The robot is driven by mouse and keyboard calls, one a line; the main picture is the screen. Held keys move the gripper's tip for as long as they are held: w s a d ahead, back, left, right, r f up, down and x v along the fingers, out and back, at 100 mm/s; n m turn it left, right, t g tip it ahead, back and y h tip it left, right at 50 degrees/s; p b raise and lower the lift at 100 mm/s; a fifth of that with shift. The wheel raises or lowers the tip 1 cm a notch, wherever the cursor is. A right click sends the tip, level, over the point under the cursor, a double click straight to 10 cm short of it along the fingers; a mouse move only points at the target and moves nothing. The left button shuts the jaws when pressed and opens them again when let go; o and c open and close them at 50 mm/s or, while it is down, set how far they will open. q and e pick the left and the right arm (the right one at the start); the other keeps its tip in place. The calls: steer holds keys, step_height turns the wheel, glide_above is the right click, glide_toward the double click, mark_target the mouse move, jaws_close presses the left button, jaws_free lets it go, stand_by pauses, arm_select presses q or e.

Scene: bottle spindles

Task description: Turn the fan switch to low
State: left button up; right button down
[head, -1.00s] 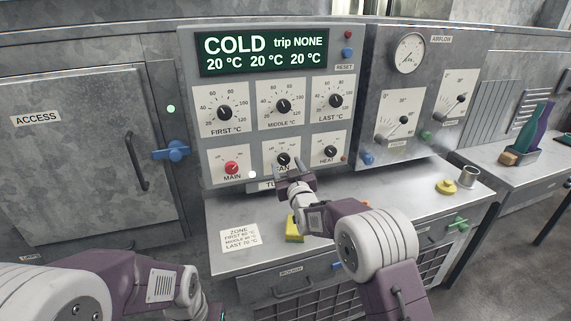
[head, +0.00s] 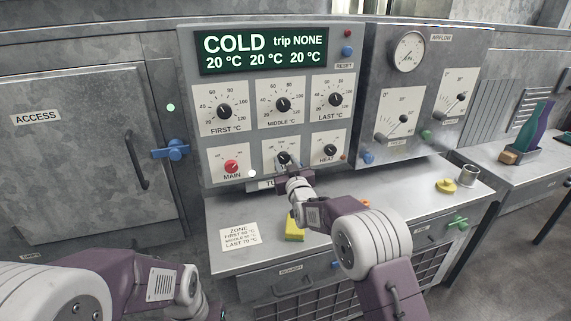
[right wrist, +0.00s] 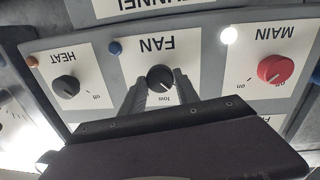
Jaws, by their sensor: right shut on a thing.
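The black fan switch (head: 284,158) is a round knob on the white FAN plate, in the panel's lower row. It also shows in the right wrist view (right wrist: 160,78), where the picture is upside down. My right gripper (head: 288,166) is at the panel, and its two dark fingers (right wrist: 160,92) lie either side of the knob, shut on it. The "low" label (right wrist: 168,99) shows between the fingers. A light mark on the knob faces roughly towards that label; its exact setting is hard to tell.
The red MAIN knob (head: 231,167) is left of the fan plate and the HEAT knob (head: 328,149) right of it. A yellow block (head: 294,229) lies on the shelf (head: 225,264) below. The display (head: 262,49) reads COLD, trip NONE.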

steer(key=m+b, duration=0.2)
steer(key=m, duration=0.1)
steer(key=shift+m, duration=0.3)
steer(key=shift+r+m+g+b, duration=0.1)
steer(key=shift+m+g+b, duration=0.2)
steer(key=shift+m+b, duration=1.15)
steer(key=shift+m+p, duration=0.6)
steer(key=shift+m, duration=0.25)
steer(key=c, duration=0.9)
jaws_free()
steer(key=v, duration=0.9)
